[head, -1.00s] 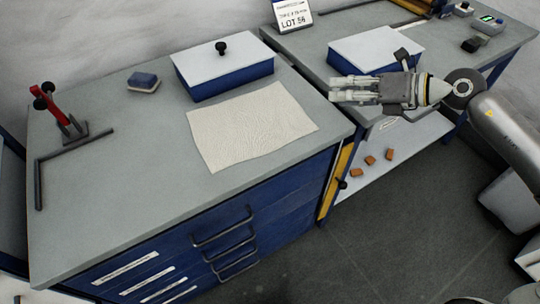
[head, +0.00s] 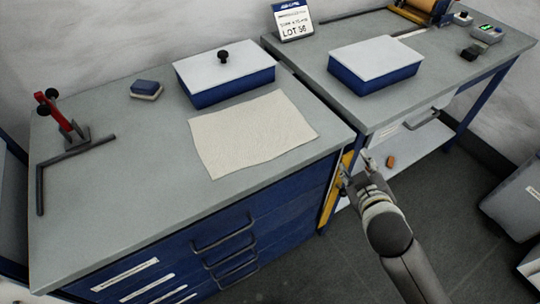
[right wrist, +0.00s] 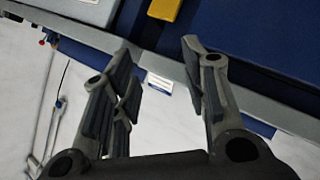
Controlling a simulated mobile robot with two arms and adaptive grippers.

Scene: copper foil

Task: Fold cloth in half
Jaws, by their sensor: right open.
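The cream cloth (head: 252,134) lies flat and unfolded on the grey top of the left workbench (head: 110,220), near its right front part. Its edges are slightly wavy. My right gripper (head: 354,170) is off the right front corner of that bench, to the right of the cloth and apart from it. Its jaws are open and empty; in the right wrist view the two fingers (right wrist: 160,75) stand wide apart with bench parts behind them. The cloth does not show in the right wrist view. My left gripper is not in view.
A blue box with white lid (head: 224,77) stands behind the cloth. A sponge-like block (head: 146,89), a red clamp (head: 62,118) and a dark L-shaped bar (head: 75,151) are to the left. Another lidded box (head: 375,65) stands on the right bench. The cloth's surroundings are mostly clear.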

